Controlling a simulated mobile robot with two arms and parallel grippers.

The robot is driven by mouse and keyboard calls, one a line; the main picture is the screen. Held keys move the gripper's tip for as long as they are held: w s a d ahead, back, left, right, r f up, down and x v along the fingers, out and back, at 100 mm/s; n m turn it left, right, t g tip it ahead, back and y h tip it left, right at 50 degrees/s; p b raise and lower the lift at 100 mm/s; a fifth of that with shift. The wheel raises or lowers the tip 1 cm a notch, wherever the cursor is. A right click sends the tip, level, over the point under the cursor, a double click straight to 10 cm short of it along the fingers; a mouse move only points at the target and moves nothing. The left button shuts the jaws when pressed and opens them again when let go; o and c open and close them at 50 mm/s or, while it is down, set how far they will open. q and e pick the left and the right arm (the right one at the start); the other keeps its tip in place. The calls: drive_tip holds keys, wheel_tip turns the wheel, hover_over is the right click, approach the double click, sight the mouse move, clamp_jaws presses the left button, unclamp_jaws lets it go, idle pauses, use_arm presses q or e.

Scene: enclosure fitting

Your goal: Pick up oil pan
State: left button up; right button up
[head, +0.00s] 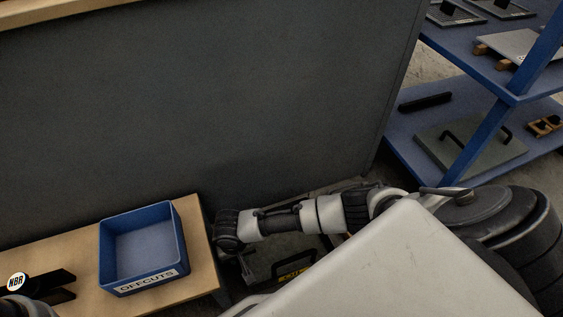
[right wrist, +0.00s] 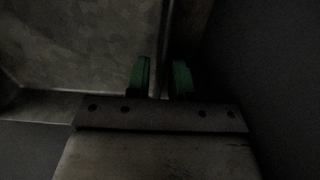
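A grey metal pan (right wrist: 80,40) with mottled walls fills the upper left of the right wrist view; I take it for the oil pan. My right gripper (right wrist: 161,80) has its green-tipped fingers on either side of a thin upright metal edge, with a gap showing on each side, so it looks open. In the head view my right arm reaches down beside the bench, and its fingers are hidden.
A blue bin (head: 141,248) labelled OFFCUTS stands on the wooden bench (head: 195,270). A large grey panel (head: 200,100) stands behind. A blue shelf (head: 400,130) with plates is at right.

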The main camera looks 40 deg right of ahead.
clamp_jaws()
idle(1.2)
